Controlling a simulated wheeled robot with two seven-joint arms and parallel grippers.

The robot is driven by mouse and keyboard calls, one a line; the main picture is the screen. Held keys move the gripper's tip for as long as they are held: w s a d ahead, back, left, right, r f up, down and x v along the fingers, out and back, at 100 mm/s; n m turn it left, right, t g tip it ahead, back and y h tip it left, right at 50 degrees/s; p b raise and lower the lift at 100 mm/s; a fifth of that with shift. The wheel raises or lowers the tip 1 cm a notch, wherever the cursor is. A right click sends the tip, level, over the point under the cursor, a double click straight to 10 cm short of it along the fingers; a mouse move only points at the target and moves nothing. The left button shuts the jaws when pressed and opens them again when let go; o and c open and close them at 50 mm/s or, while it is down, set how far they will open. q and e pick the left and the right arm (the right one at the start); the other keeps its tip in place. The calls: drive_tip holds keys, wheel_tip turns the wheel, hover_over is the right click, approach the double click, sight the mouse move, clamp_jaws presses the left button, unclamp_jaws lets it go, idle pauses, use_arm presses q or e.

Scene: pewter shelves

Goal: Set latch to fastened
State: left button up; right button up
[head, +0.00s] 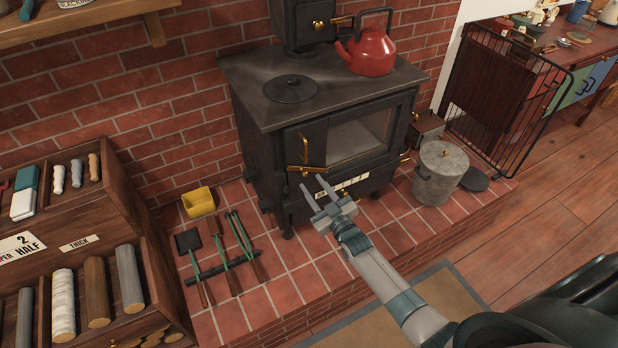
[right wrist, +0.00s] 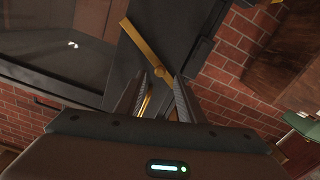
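The black stove (head: 265,130) has a door with a glass window (head: 355,140). At the door's left side is an upright brass handle (head: 304,148). Just below it a brass bar (head: 305,169), which looks like the latch, lies nearly level. My right gripper (head: 313,185) is open, its fingertips just below and in front of that bar. In the right wrist view a slanted brass bar (right wrist: 145,47) reaches to the fingertips (right wrist: 160,78), and more brass shows between the fingers. I cannot tell whether the fingers touch it. My left gripper is not in view.
A red kettle (head: 371,51) stands on the stove top. A lidded grey pot (head: 440,172) is right of the stove. Fire tools (head: 225,252) and a yellow box (head: 198,202) are on the hearth at left. A wooden log rack (head: 160,290) is further left.

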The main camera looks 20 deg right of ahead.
sight(306, 175)
drive_tip(key=shift+w+a, duration=0.15)
drive_tip(key=shift+w, duration=1.65)
clamp_jaws()
